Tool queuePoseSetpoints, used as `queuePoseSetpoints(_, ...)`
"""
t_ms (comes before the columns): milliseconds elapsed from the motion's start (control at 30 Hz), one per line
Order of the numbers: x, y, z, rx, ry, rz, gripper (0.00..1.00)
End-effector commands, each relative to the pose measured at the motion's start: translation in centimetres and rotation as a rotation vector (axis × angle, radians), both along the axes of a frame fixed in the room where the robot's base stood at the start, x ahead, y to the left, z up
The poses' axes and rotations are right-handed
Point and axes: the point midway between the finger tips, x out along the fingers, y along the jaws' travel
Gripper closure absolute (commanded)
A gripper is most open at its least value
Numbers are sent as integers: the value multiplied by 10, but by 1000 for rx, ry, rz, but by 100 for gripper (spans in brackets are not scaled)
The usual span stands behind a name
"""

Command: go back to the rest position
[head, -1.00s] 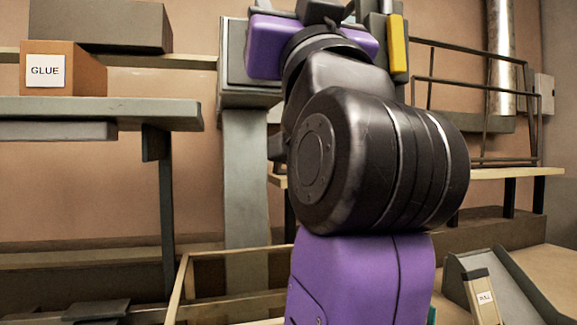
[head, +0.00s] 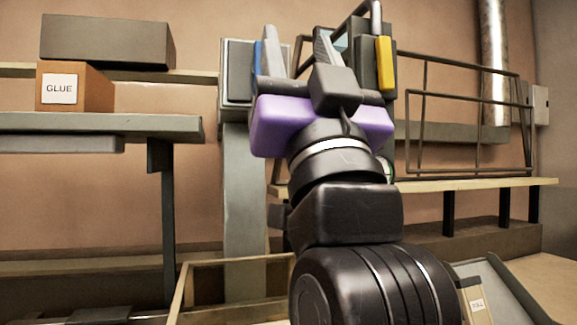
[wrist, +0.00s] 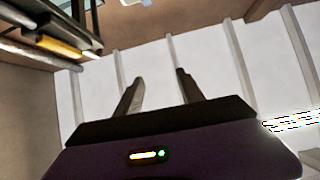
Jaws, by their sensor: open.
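My gripper (wrist: 160,75) shows in the wrist view with its two fingers apart and nothing between them. They point up toward a pale panelled surface. In the head view my purple wrist and gripper rise in the middle, above the dark arm joints. The gripper is upright there, and it overlaps the things on the wall behind. It touches nothing that I can make out.
A GLUE box (head: 75,88) stands on the grey shelf (head: 100,124) at left. A yellow item (head: 384,62) shows behind my gripper. A metal railing (head: 465,170) is at right. A wooden frame (head: 188,285) and a grey tray (head: 505,285) lie low in front.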

Motion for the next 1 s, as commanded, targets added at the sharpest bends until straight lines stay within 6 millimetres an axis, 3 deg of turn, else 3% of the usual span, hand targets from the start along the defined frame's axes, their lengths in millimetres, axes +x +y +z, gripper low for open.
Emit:
queuePoseSetpoints(267,14,-6,-111,-54,57,-22,55)
queuePoseSetpoints(533,9,-28,-232,-111,156,-44,55)
queuePoseSetpoints(767,-12,-55,-327,-151,264,-64,55)
queuePoseSetpoints(1000,-51,-87,-416,-185,399,-87,55)
